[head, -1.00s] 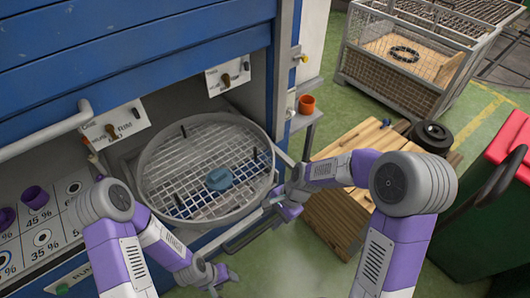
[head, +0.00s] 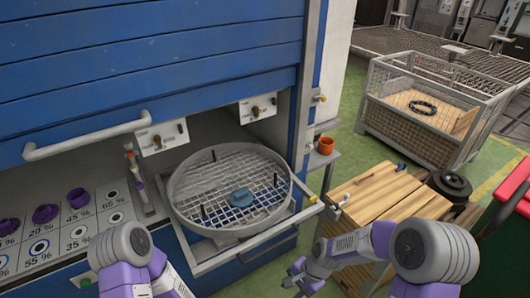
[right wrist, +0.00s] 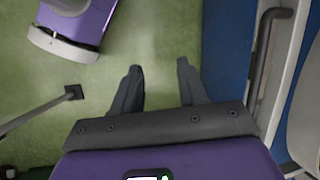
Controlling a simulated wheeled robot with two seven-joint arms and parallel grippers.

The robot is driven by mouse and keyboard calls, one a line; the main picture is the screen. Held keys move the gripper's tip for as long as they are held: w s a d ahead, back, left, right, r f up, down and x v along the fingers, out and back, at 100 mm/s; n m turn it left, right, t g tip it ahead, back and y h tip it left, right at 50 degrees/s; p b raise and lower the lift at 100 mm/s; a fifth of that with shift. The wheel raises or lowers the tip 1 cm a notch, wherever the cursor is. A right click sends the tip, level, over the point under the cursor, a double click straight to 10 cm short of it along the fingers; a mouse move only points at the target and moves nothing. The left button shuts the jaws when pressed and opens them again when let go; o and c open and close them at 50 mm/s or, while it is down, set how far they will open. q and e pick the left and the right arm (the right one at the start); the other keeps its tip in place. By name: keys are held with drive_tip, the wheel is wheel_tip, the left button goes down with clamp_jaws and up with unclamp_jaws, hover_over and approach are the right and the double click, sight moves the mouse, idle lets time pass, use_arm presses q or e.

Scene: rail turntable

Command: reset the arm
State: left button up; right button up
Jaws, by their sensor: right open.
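My right gripper (head: 293,277) is low in the head view, in front of the pulled-out turntable frame and apart from it. In the right wrist view its two dark fingers (right wrist: 160,68) are spread with nothing between them, above green floor. My left arm (head: 135,262) comes in at the lower left of the head view; its gripper is out of the picture. The round turntable basket (head: 180,207) sits on its slide-out frame (head: 210,262) at the blue machine, with a blue round part (head: 241,197) on its mesh and several black pegs standing in it.
A side shelf with an orange cup (head: 325,145) stands right of the machine. Wooden crates (head: 375,190), a black wheel-like thing (head: 450,184) and a red bin (head: 515,190) are at the right. A mesh cage (head: 410,135) stands behind. Purple cups (head: 77,198) sit on the left panel.

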drive_tip(key=s+d+f+n+t, duration=0.1)
drive_tip(key=s+f+n, duration=0.6)
drive_tip(key=s+f, duration=0.3)
wheel_tip(320, 180, down, 4)
drive_tip(key=shift+s+r, duration=0.15)
drive_tip(key=shift+s, duration=0.05)
